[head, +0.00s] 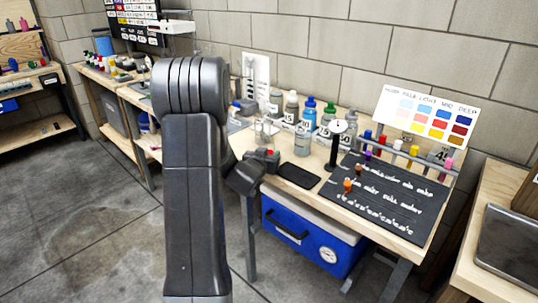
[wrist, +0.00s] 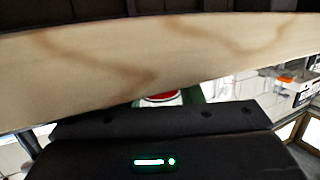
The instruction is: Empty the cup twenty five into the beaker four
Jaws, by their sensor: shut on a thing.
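My gripper is partly hidden behind my arm in the head view, and a dark part of it (head: 246,176) shows at the workbench's front edge. In the wrist view its dark body (wrist: 160,130) fills the bottom. Its fingertips and what they hold cannot be made out. Clear glass vessels (head: 263,132) stand or are held just beyond my wrist; I cannot tell which. Several numbered bottles and containers, among them a grey-white one (head: 302,140), stand on the bench. I cannot pick out cup twenty five or beaker four by their labels.
A pale wooden band (wrist: 130,65) crosses the wrist view close up. In the head view, a black tray (head: 298,176), a dark writing mat (head: 385,200) and a rack of coloured tubes are on the bench (head: 330,163). A blue cooler (head: 310,235) stands below.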

